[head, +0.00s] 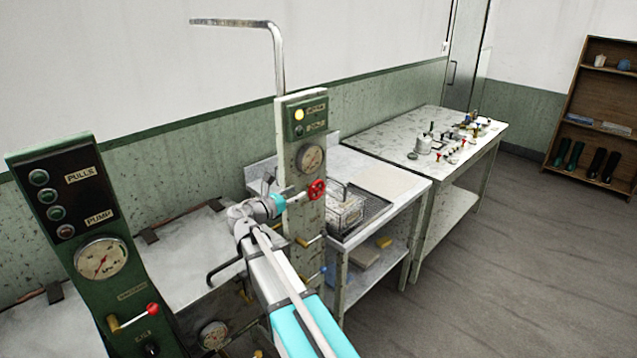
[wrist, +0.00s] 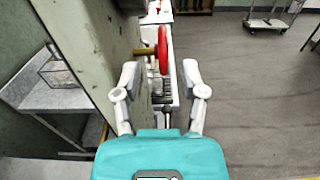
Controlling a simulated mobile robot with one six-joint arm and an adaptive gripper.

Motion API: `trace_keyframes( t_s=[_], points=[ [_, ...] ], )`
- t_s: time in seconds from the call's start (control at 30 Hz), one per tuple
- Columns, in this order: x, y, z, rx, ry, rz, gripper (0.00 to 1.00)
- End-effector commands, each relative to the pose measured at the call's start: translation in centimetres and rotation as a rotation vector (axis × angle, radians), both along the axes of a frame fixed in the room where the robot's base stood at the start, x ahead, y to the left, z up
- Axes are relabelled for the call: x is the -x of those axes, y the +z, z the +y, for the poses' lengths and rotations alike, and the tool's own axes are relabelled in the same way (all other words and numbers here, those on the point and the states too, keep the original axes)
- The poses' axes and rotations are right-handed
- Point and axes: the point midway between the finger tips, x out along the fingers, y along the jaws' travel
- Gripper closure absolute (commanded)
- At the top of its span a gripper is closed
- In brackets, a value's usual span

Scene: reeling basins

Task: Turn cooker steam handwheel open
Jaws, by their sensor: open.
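The red handwheel (head: 317,190) sits on the front of a tall, pale, speckled cooker column (head: 301,226), below a round gauge (head: 311,157). In the wrist view the red wheel (wrist: 162,50) appears nearly edge-on, with a brass stem (wrist: 146,52) running left to the column. My gripper (wrist: 160,75) is open and empty. Its two fingers are spread wide, and the wheel shows between and beyond their tips, apparently apart from them. The left finger is close to the column face.
A green panel (head: 72,215) with a gauge and a red-knobbed lever stands at the left. Brass and blue valves (head: 310,241) project from the column below the wheel. A bench with a wire basket (head: 346,212) is behind. Open floor (head: 490,250) lies to the right.

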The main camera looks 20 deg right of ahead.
Motion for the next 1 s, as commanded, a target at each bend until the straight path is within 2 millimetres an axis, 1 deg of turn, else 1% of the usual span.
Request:
trace_keyframes(
  t_s=[0.03,0.3,0.5,0.73,1.0],
  points=[
    [-0.3,0.0,-0.8,0.000,-0.002,0.000,0.46],
    [-1.7,0.0,-4.4,0.000,-0.002,0.000,0.46],
    [-2.5,0.0,-6.8,0.000,-0.001,0.000,0.46],
    [-3.0,0.0,-8.2,0.000,0.000,0.000,0.46],
    [-3.0,0.0,-8.4,0.000,0.001,0.000,0.46]
  ],
)
